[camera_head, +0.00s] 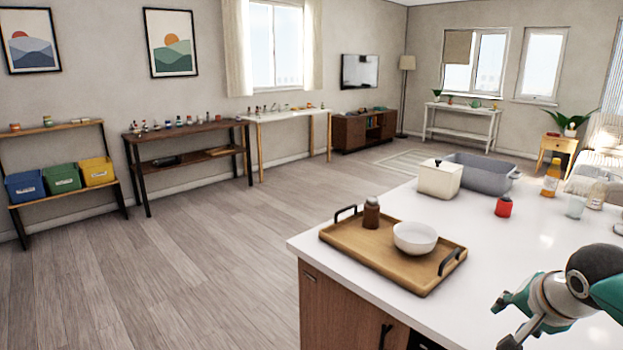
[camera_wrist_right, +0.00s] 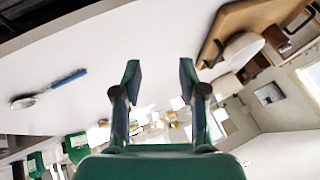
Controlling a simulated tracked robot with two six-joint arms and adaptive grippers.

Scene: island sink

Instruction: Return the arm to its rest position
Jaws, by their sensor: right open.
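My right gripper (camera_head: 503,322) is at the lower right of the head view, at the front of the white island counter (camera_head: 480,240). In the right wrist view its two fingers (camera_wrist_right: 158,80) stand apart with nothing between them. The gripper is apart from the wooden tray (camera_head: 345,246) on the counter. My left gripper does not show in either view.
The tray holds a white bowl (camera_head: 415,238) and a brown jar (camera_head: 371,213). Behind stand a cream box (camera_head: 440,179), a grey bin (camera_head: 480,172), a red jar (camera_head: 503,206) and an orange bottle (camera_head: 551,179). A blue-handled utensil (camera_wrist_right: 48,89) lies on the white surface in the wrist view.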

